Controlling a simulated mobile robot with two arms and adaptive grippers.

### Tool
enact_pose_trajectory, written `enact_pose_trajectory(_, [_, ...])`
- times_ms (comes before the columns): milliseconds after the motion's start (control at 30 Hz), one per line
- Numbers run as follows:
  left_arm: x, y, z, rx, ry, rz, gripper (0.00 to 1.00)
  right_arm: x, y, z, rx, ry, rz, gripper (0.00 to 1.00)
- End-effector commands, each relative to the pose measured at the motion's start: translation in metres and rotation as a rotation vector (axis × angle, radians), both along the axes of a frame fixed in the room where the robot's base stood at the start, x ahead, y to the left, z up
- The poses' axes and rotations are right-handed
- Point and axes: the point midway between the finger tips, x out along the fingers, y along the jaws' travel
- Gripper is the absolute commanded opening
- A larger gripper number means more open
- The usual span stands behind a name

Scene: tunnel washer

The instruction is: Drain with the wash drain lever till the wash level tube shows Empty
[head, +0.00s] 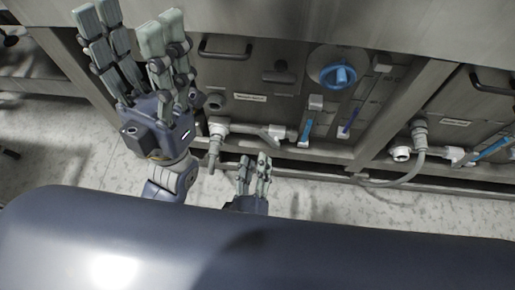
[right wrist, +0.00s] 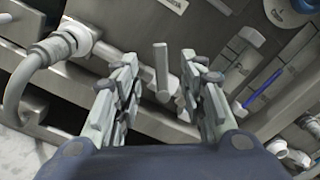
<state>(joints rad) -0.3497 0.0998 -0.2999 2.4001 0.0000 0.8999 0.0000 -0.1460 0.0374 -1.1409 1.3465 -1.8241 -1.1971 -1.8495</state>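The drain lever, a short grey bar (right wrist: 161,66), stands between the parted fingers of my right gripper (right wrist: 160,65) in the right wrist view; contact is not visible. In the head view this gripper (head: 255,163) is small, just below the pale drain pipe and valve (head: 248,130). Right of the valve are two slim upright tubes, one with light blue (head: 307,127) and one with darker blue (head: 350,121). Their markings are too small to read, so I cannot tell which is the wash level tube. My left gripper (head: 133,35) is raised at upper left, open and empty.
A hose (head: 408,176) hangs from a second drain fitting (head: 402,153) at right. A bar handle (head: 225,50) is on the panel. Frame posts and a low rail surround the panels.

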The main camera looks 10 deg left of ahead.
Motion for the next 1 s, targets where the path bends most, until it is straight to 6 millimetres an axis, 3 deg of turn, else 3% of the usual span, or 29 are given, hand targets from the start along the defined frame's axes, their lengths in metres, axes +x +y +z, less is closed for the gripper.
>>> enact_pose_trajectory(133, [0.000, 0.000, 0.000, 0.000, 0.001, 0.000, 0.56, -0.011, 0.000, 0.000, 0.001, 0.001, 0.001, 0.38])
enact_pose_trajectory(400, [0.000, 0.000, 0.000, 0.000, 0.001, 0.000, 0.56, -0.012, 0.000, 0.000, 0.001, 0.001, 0.001, 0.38])
enact_pose_trajectory(567, [0.000, 0.000, 0.000, 0.000, 0.001, 0.000, 0.56, -0.006, 0.001, -0.003, 0.064, 0.038, 0.006, 0.02])
enact_pose_trajectory(667, [0.000, 0.000, 0.000, 0.000, 0.001, 0.000, 0.56, 0.005, 0.005, -0.012, 0.236, 0.132, 0.025, 0.00])
enact_pose_trajectory(800, [0.000, 0.000, 0.000, 0.000, 0.001, 0.000, 0.56, 0.023, 0.021, -0.017, 0.672, 0.319, 0.067, 0.00])
enact_pose_trajectory(867, [0.000, 0.000, 0.000, 0.000, 0.001, 0.000, 0.56, 0.030, 0.030, -0.010, 0.889, 0.392, 0.091, 0.00])
enact_pose_trajectory(1000, [0.000, 0.000, 0.000, 0.000, 0.001, 0.000, 0.56, 0.044, 0.048, 0.032, 1.405, 0.524, 0.172, 0.00])
